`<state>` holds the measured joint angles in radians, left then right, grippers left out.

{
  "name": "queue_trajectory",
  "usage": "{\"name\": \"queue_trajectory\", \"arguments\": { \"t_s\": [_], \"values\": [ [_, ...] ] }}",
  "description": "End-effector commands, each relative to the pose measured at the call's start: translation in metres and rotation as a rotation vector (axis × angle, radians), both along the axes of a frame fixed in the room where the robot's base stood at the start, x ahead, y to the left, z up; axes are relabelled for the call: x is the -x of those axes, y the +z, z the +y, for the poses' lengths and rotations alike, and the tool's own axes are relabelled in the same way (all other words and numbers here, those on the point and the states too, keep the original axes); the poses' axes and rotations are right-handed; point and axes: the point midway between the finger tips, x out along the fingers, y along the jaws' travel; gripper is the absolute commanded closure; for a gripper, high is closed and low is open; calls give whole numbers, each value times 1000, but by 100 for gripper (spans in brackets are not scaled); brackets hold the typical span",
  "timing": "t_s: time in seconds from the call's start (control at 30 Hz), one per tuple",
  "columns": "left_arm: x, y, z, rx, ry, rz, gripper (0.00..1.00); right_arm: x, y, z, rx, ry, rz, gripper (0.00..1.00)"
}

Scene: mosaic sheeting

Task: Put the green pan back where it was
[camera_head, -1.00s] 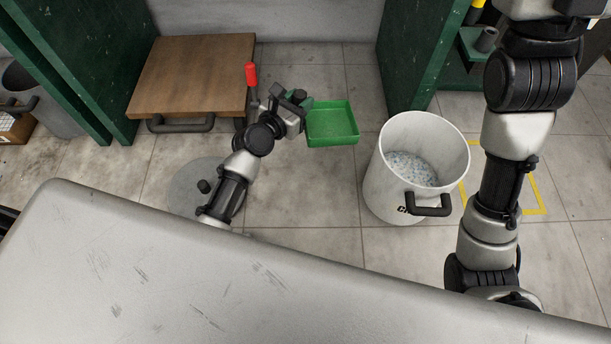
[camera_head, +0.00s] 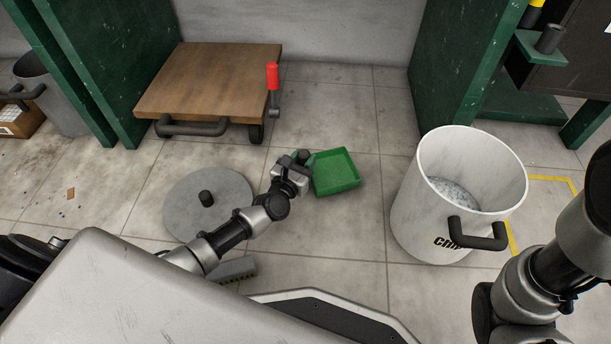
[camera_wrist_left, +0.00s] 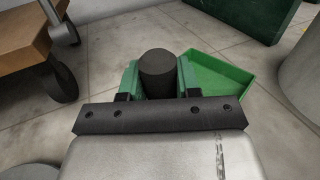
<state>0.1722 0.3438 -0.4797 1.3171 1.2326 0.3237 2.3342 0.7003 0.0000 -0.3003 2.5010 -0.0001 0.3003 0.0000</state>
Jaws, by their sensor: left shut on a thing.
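The green pan (camera_head: 336,181) is a shallow square tray with a dark handle, right of my left gripper (camera_head: 303,160). My left gripper is shut on the pan's handle. In the left wrist view the dark handle (camera_wrist_left: 158,72) stands between the two fingers, with the pan (camera_wrist_left: 216,80) beyond it to the right. The pan is low over the floor; I cannot tell whether it touches it. My right arm shows at the right edge, but its gripper is out of view.
A white bin (camera_head: 412,205) with pale chips stands right of the pan. A round grey lid (camera_head: 170,205) and a grey brush-like thing (camera_head: 238,270) lie near my left arm. A wooden cart (camera_head: 215,75) with a red-handled lever stands behind. Yellow tape (camera_head: 555,179) marks the floor at right.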

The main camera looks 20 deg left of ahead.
Motion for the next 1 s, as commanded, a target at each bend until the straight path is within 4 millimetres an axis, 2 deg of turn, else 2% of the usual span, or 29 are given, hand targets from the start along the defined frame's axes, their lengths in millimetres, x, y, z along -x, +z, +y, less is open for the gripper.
{"name": "queue_trajectory", "arguments": {
  "t_s": [0.3,0.7,0.73,0.87,1.0],
  "values": [
    [-1,-38,0,0,0,-2,97,0,-32,0,0,0,1,40],
    [-1,-39,0,0,0,-1,97,0,-29,0,1,-1,1,40],
    [0,-40,0,0,0,0,63,0,-29,0,1,-1,1,40],
    [0,-40,0,0,0,0,43,0,-29,0,1,-1,1,40],
    [0,-40,0,0,0,0,42,0,-29,0,1,-1,1,40]
  ]
}}
